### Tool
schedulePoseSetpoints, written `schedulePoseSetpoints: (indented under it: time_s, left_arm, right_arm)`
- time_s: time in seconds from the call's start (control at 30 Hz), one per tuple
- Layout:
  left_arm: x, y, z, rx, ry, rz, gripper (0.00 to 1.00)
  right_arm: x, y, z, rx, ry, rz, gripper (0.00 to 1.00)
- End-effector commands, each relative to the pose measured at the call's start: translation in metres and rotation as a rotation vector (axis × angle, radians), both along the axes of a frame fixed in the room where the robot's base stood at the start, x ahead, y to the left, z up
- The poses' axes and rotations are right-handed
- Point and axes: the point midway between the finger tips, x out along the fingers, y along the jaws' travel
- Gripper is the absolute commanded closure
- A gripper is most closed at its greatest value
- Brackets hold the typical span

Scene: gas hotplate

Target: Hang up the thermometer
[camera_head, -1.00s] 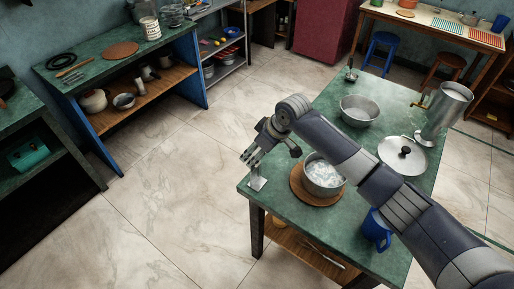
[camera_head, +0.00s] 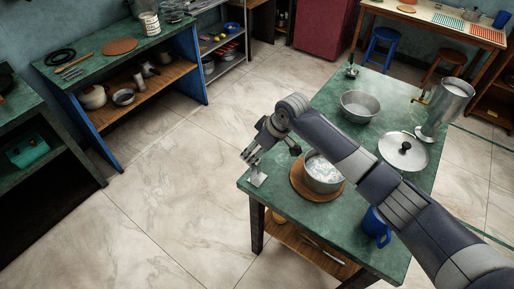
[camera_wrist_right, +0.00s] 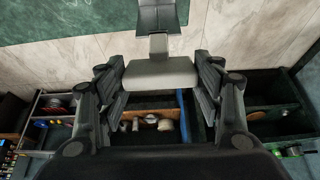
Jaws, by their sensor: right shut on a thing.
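My right gripper (camera_head: 250,160) is over the near left corner of the green table (camera_head: 315,219) and points down. It is shut on a pale grey piece (camera_wrist_right: 160,73), which has a narrow neck and a flat plate (camera_wrist_right: 160,17) beyond it in the wrist view. In the head view the bright plate (camera_head: 258,180) shows just below the fingers at the table corner. I cannot tell whether it touches the table, or whether this piece is the thermometer. No other thermometer can be made out. My left gripper is not in view.
A pot (camera_head: 324,171) with whitish contents stands on a round wooden board (camera_head: 299,190) beside my right wrist. A bowl (camera_head: 360,106), a lid (camera_head: 404,150), a tall metal pot (camera_head: 444,110) and a blue jug (camera_head: 375,228) share the table. The floor left of the table is clear.

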Motion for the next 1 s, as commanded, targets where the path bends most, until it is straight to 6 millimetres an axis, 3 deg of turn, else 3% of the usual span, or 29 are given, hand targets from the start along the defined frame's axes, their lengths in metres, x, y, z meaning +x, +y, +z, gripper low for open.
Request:
schedulePoseSetpoints:
  time_s: [0.27,0.3,0.4,0.8,1.0]
  left_arm:
    - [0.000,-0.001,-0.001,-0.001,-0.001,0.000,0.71]
    - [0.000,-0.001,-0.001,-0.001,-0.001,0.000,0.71]
    - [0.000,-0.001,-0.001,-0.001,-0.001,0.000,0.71]
    - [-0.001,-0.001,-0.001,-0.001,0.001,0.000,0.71]
    - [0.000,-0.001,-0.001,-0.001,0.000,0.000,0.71]
  right_arm:
    - [0.000,0.000,-0.004,0.001,0.001,0.000,0.67]
    - [0.000,0.000,-0.005,0.001,-0.001,0.000,0.37]
    - [0.000,0.000,-0.004,0.001,-0.001,0.000,0.16]
    - [0.000,-0.001,-0.003,-0.001,-0.001,0.000,0.16]
    - [-0.005,-0.008,0.017,0.001,-0.004,0.001,0.16]
